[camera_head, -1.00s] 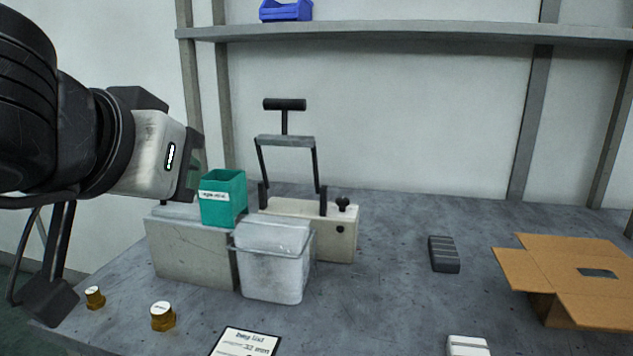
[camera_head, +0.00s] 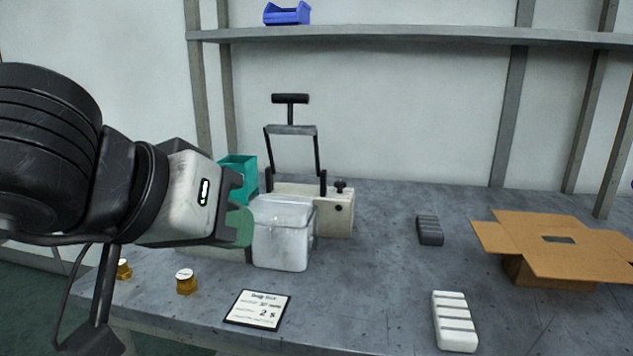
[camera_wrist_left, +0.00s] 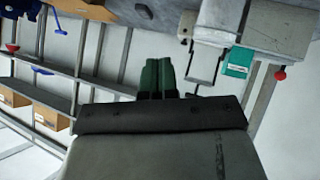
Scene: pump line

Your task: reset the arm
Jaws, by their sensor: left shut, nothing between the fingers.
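My left gripper (camera_head: 240,225) comes in from the left in the head view, in front of the teal bin and the beige block. Its green fingers are together and empty; they also show side by side in the left wrist view (camera_wrist_left: 157,76). The teal bin (camera_head: 238,168) is partly hidden behind the gripper, and it shows in the left wrist view (camera_wrist_left: 238,62). A clear bin (camera_head: 283,235) stands just right of the fingers; I cannot tell whether they touch. My right gripper is not in view.
A press with a black handle (camera_head: 290,98) stands behind the clear bin. Two brass fittings (camera_head: 186,281) (camera_head: 124,269) and a card (camera_head: 258,309) lie at the front. A dark block (camera_head: 430,230), a white block (camera_head: 454,321) and an open cardboard box (camera_head: 555,272) are at right.

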